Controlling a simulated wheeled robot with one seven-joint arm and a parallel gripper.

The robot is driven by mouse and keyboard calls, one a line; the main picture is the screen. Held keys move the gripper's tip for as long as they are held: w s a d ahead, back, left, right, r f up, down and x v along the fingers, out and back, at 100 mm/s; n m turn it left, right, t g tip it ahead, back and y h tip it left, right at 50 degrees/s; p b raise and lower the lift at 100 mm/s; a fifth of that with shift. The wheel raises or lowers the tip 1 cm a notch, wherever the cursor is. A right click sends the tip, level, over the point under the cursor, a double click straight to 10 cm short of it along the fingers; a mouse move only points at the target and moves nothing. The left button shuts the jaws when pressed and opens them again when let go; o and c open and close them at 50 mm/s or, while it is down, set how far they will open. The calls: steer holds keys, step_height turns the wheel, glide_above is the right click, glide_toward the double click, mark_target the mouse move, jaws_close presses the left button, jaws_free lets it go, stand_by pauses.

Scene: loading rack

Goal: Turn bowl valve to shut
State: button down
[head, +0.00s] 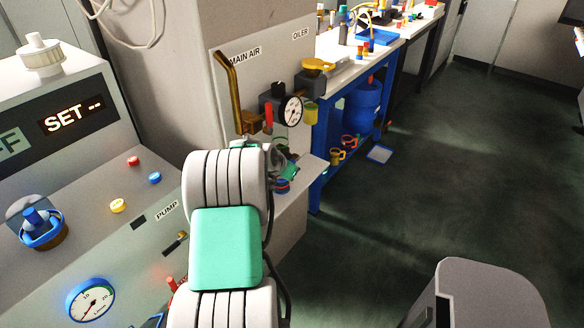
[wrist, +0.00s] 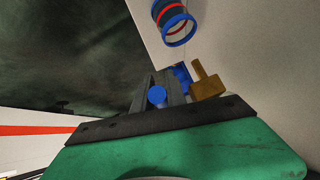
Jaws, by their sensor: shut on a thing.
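In the wrist view my gripper (wrist: 160,92) has its grey fingers closed around a small blue part. A round blue knob end (wrist: 157,96) shows between the fingers, and more blue (wrist: 181,74) shows behind, beside a brass fitting (wrist: 208,82). This blue part appears to be the bowl valve, but its label and handle angle cannot be read. In the head view my gripper (head: 286,163) is low at the front of the air panel, partly hidden by my arm. A blue and red ringed cylinder (wrist: 173,24) is above the fingers in the wrist view.
The air panel carries a brass main air lever (head: 231,82), a dial gauge (head: 291,110), a yellow-capped oiler (head: 317,65) and a yellow bowl (head: 311,113). A control console (head: 90,215) stands left. A blue workbench (head: 325,180) is behind right.

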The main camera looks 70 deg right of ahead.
steer(key=c, duration=1.3)
jaws_free()
steer(key=shift+c, duration=0.2)
steer(key=v, duration=0.7)
steer(key=shift+a+r, duration=0.25)
steer(key=shift+r, duration=0.05)
steer(key=shift+w, duration=0.1)
